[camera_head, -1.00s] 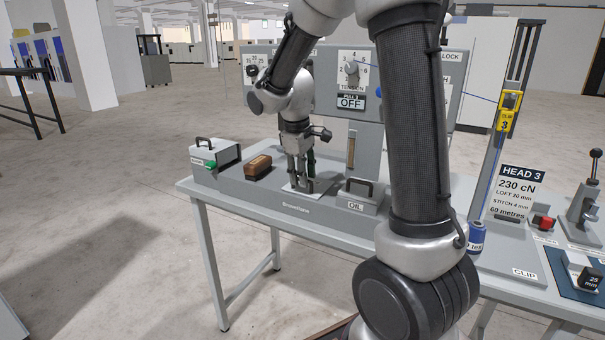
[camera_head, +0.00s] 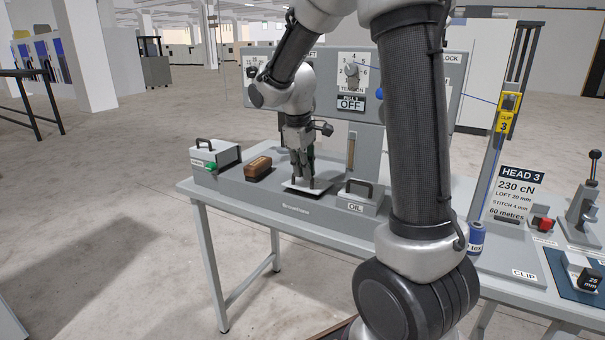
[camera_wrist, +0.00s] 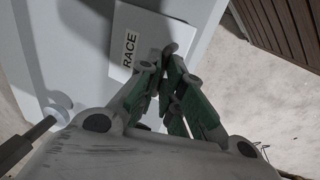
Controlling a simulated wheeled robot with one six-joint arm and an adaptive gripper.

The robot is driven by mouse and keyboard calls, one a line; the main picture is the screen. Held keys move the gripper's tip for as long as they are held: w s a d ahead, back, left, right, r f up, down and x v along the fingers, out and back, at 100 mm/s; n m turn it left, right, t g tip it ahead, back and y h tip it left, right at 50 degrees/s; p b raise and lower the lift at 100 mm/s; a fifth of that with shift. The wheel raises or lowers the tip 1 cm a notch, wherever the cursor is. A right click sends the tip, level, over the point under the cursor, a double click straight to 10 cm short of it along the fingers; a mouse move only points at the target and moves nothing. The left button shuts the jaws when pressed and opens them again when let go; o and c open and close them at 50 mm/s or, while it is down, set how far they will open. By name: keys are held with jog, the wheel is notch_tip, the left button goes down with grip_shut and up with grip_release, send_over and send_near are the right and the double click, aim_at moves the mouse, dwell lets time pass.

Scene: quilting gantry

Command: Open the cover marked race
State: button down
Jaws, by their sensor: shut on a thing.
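The cover marked RACE is a pale plate (camera_wrist: 155,28) with a white RACE label in the wrist view. In the head view the cover (camera_head: 294,186) is a small light plate on the grey bench unit, slightly tilted, with a dark gap under its edge. My gripper (camera_head: 303,186) points down at it. In the wrist view my gripper (camera_wrist: 172,65) has its green-padded fingers close together at the cover, beside the label. It is shut on a part of the cover; the fingers hide the exact grip point.
A brown wooden block (camera_head: 258,168) and a grey box with a handle and green button (camera_head: 213,158) stand left of the cover. An upright panel with a tension dial (camera_head: 352,70) rises behind.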

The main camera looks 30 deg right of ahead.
jog(key=w+d+r, duration=0.4)
jog(key=w+d, duration=0.1)
jog(key=d, duration=0.3)
jog(key=shift+d, duration=0.15)
dwell(0.4)
dwell(0.4)
jog(key=c, duration=1.5)
grip_release()
jog(key=shift+f, duration=0.1)
jog(key=shift+c, duration=0.2)
jog(key=shift+w, duration=0.2)
